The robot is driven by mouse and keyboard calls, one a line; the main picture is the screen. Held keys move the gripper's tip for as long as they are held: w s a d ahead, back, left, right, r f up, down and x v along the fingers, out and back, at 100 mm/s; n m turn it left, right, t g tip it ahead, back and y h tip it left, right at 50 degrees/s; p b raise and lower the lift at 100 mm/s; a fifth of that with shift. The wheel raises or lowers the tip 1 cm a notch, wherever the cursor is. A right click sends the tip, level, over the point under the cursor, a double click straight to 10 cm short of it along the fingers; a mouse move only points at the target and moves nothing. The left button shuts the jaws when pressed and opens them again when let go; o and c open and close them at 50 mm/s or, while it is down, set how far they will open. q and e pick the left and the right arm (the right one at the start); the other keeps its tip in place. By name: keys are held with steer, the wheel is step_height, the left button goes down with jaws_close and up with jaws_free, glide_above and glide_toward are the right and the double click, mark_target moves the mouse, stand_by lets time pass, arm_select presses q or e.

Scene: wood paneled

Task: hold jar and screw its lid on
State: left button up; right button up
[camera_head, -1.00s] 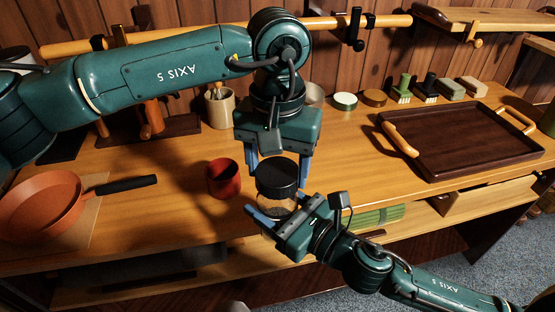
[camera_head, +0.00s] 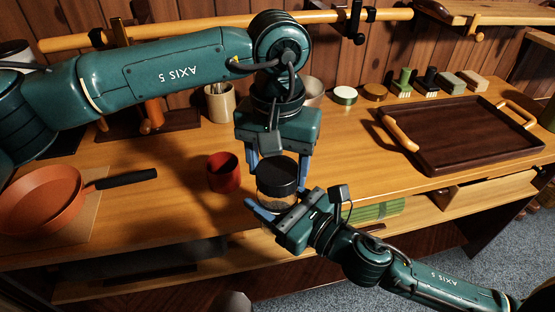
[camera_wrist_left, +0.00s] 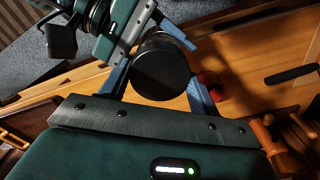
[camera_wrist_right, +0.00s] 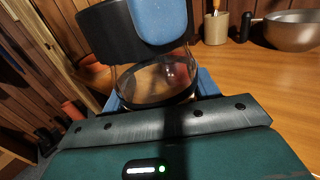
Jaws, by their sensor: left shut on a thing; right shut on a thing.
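The black lid (camera_head: 277,174) sits at the top of the clear glass jar (camera_head: 275,202), which looks upright. My left gripper (camera_head: 280,166) reaches down from above with its blue fingers on either side of the lid. The left wrist view shows the lid's flat top (camera_wrist_left: 161,68) between these fingers. My right gripper (camera_head: 266,212) comes from the lower right and is shut around the jar's body. The right wrist view shows the glass (camera_wrist_right: 156,80) under the black lid (camera_wrist_right: 108,36), with a left finger across the lid. Whether the threads are engaged cannot be seen.
A red cup (camera_head: 222,172) stands close left of the jar. An orange pan (camera_head: 42,200) lies farther left. A dark tray (camera_head: 460,138) is at the right, and small pots and brushes line the back. The jar is held near the bench's front edge.

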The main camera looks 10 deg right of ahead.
arm_select(q)
steer(key=m, duration=0.9)
steer(key=shift+m, duration=0.4)
steer(key=o, duration=0.9)
steer(key=shift+o, duration=0.2)
steer(key=shift+r, duration=2.25)
steer(key=shift+c, duration=0.3)
